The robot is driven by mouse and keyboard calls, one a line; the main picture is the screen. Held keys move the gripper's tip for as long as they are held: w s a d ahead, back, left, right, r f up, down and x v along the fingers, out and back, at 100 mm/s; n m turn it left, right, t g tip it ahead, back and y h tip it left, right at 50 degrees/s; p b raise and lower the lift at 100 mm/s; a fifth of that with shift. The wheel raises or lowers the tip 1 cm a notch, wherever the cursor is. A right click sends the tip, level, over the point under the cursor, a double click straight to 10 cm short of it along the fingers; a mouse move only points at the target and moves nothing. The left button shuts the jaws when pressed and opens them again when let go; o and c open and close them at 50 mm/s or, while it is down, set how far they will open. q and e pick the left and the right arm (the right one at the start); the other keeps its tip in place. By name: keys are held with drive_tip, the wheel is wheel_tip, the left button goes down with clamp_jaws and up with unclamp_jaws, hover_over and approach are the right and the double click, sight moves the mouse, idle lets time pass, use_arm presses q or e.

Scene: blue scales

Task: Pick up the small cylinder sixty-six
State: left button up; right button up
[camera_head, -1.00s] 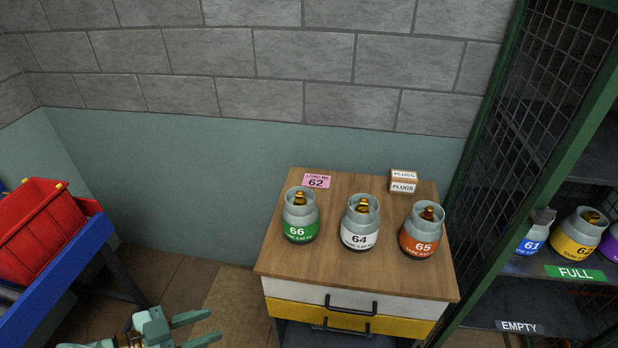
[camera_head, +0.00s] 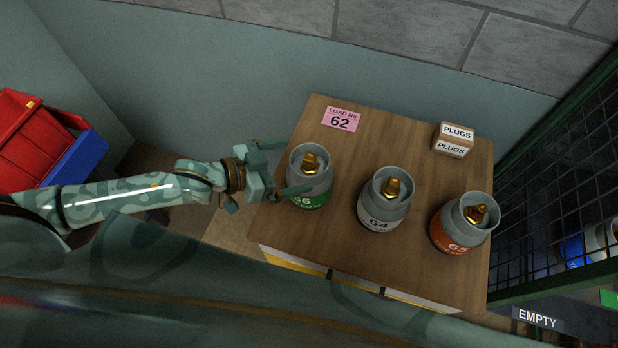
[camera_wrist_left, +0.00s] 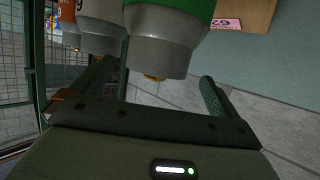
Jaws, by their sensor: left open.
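The small cylinder sixty-six (camera_head: 319,182) stands upright on the left side of the wooden cabinet top (camera_head: 380,250). It has a grey body, a green band and a brass valve inside its collar. My left gripper (camera_head: 298,165) is open at its left side, with one finger towards the far side and one over its near side. The near finger partly covers the cylinder. In the left wrist view the cylinder (camera_wrist_left: 160,45) appears upside down between and beyond the open fingers. I cannot tell whether a finger touches it. My right gripper is not in view.
Cylinder 64 (camera_head: 378,215), with a white band, stands close to the right. Cylinder 65 (camera_head: 452,232), with an orange band, is farther right. A pink "62" card (camera_head: 342,119) and a plugs box (camera_head: 454,140) lie behind. A mesh cage (camera_head: 555,170) is at right.

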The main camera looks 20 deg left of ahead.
sight(303, 161)
use_arm(q)
drive_tip(key=x, duration=0.5)
drive_tip(key=shift+w+d+r, duration=0.15)
drive_tip(key=shift+d, duration=0.15)
drive_tip(key=shift+c, duration=0.7)
drive_tip(key=c, duration=1.5)
drive_tip(key=shift+r, duration=0.15)
drive_tip(key=c, duration=0.5)
